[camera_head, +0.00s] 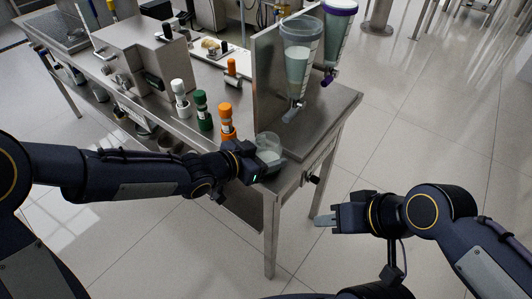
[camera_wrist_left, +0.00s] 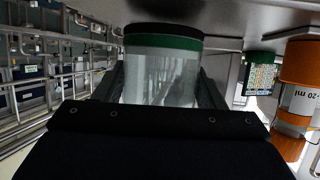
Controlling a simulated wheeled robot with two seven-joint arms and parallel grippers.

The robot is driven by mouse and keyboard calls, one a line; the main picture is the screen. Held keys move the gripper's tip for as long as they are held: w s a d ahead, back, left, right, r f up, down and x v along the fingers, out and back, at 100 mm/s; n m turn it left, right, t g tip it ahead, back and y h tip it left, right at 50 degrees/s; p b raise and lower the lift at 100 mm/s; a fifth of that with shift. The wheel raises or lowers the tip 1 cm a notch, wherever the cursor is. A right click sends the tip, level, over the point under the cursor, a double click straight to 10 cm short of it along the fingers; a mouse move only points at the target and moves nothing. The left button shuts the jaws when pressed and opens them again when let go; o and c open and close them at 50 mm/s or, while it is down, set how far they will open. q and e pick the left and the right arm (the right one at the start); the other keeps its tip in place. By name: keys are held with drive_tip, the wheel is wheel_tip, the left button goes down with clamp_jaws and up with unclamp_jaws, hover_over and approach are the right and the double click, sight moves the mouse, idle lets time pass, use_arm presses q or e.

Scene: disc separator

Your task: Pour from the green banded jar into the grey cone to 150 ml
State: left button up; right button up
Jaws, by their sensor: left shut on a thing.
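The green banded jar (camera_head: 268,143) is a clear vessel at the bench's front corner. In the left wrist view its clear wall (camera_wrist_left: 160,82) shows below a green band and dark rim. My left gripper (camera_head: 264,166) is shut on the jar. I cannot tell whether its base touches the bench, or its contents. The grey cone (camera_head: 300,58) has a grey rim and pale green liquid inside; it stands behind and right of the jar, apart from it. My right gripper (camera_head: 328,219) is off the bench at lower right, with nothing visible in it; its finger gap is unclear.
A purple-rimmed cone (camera_head: 337,35) stands behind the grey one. An upright metal panel (camera_head: 270,78) is left of the cones. White (camera_head: 180,98), green (camera_head: 202,110) and orange (camera_head: 227,122) topped bottles line the bench left of the jar. Floor right of the bench is clear.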

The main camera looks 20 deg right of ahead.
use_arm(q)
drive_tip(key=shift+f+b, duration=0.4)
drive_tip(key=shift+f, duration=0.05)
drive_tip(key=o, duration=1.8)
drive_tip(key=shift+c, duration=0.2)
drive_tip(key=p+v, duration=0.5)
drive_tip(key=v, duration=0.4)
drive_tip(key=shift+a, duration=0.1)
